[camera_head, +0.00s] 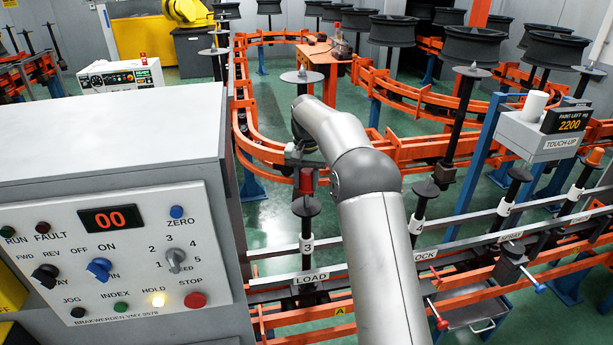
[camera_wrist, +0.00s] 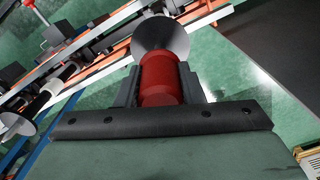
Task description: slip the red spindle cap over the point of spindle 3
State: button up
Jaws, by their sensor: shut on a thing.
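The red spindle cap (camera_head: 307,181) is held upright between the fingers of my gripper (camera_head: 305,172). In the wrist view the red cap (camera_wrist: 160,78) fills the space between the two fingers of my gripper (camera_wrist: 160,88), which touch its sides. Spindle 3 (camera_head: 305,228) stands directly below, with its white "3" label facing the camera and a dark disc (camera_head: 306,206) at its top. The disc (camera_wrist: 160,36) also shows just past the cap's end in the wrist view. The spindle's point is hidden, so I cannot tell whether the cap is around it or just above it.
A neighbouring spindle (camera_head: 418,218) with a bare pointed disc stands to the right. The grey control cabinet (camera_head: 110,200) stands close on the left. The LOAD rail (camera_head: 312,276) crosses in front of spindle 3.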

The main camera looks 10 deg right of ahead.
aim_at(306, 197)
jog(key=shift+f+b, duration=0.75)
jog(key=shift+f, duration=1.2)
jog(key=shift+f+b, duration=0.5)
jog(key=shift+f, duration=0.55)
jog(key=o, duration=1)
jog(key=shift+o, duration=0.2)
jog(key=shift+r, duration=0.1)
notch_tip(306, 197, up, 16)
jog(key=shift+r+p, duration=0.2)
jog(key=shift+p, duration=0.45)
jog(key=shift+r, duration=0.45)
